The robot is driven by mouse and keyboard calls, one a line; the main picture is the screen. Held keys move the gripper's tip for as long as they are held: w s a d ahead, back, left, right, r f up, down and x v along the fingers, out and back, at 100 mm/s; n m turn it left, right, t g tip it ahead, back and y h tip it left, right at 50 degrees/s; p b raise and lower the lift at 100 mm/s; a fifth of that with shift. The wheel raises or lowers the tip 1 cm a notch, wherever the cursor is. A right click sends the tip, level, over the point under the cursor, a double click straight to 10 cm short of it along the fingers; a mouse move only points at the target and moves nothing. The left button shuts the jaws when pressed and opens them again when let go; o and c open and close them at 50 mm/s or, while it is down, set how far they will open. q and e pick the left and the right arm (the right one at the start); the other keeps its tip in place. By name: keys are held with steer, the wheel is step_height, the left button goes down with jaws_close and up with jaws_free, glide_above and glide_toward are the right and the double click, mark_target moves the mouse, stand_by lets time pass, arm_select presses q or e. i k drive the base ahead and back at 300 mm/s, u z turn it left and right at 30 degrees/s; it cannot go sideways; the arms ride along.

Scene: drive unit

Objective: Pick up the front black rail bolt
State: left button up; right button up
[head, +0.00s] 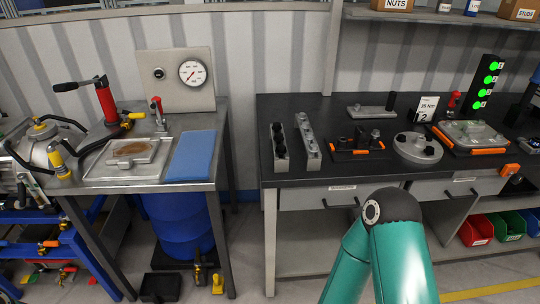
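A narrow grey rail (273,139) lies on the left end of the dark workbench (360,180), pointing away from me. Several black bolts stand in it in a row. The front black rail bolt (282,164) is at the end nearest me and looks upright. Its details are too small to tell. A second grey rail (307,140) lies just to the right, with lighter grey pieces in it. Neither of my grippers shows. A teal arm of mine is bent in front of the bench at lower right, well short of the rails.
Right of the rails stand a black fixture with orange handles (360,148), a round grey flange (417,148) and an orange-edged tray (478,152). A steel table with a gauge panel (176,78) and blue pad (192,156) stands left, across a gap. The bench front before the rails is clear.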

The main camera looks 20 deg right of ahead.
mark_target(281, 150)
steer(key=u, duration=5.8)
steer(key=k, duration=1.2)
steer(key=z, duration=5.75)
